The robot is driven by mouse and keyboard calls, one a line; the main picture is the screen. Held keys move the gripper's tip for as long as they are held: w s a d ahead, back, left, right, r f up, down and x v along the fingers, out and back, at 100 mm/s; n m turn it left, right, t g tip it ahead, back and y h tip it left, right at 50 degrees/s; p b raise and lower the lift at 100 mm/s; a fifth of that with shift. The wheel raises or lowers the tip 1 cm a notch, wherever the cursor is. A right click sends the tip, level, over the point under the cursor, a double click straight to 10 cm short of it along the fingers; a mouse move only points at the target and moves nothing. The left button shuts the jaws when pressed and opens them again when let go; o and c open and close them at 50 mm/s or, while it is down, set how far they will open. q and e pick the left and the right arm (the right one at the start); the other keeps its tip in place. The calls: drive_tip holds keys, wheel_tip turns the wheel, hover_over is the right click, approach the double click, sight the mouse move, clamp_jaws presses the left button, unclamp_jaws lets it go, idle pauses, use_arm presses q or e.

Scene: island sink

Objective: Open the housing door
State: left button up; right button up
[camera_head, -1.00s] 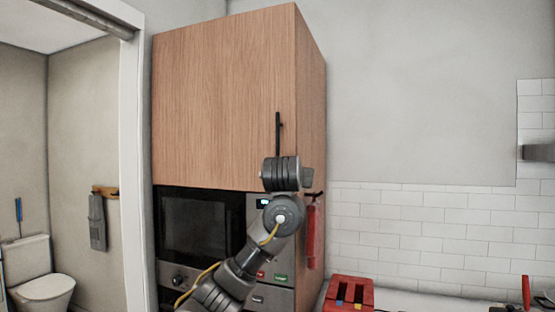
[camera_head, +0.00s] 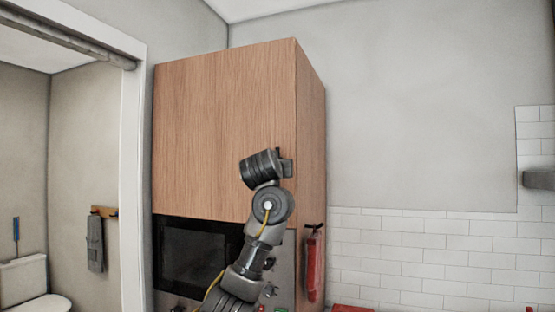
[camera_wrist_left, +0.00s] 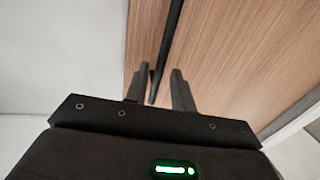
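The housing door (camera_head: 215,130) is the wood-grain front of the tall cabinet, and it is closed. Its dark vertical bar handle is mostly hidden behind my left gripper (camera_head: 285,167) in the head view. In the left wrist view the handle (camera_wrist_left: 169,38) runs down across the wood door (camera_wrist_left: 225,60), and its lower end lies between the two fingers of my left gripper (camera_wrist_left: 158,72). The fingers are apart, with a gap on each side of the handle. My right gripper is in neither view.
A black-fronted oven (camera_head: 190,255) sits below the door. A red fire extinguisher (camera_head: 314,265) hangs on the cabinet's right side. A white door frame (camera_head: 135,170) stands left of the cabinet. The wall to the right is bare above white tiles.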

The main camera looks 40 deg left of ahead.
use_arm(q)
drive_tip(key=shift+p+x, duration=0.7)
drive_tip(key=shift+x, duration=0.95)
drive_tip(key=shift+f, duration=0.1)
clamp_jaws()
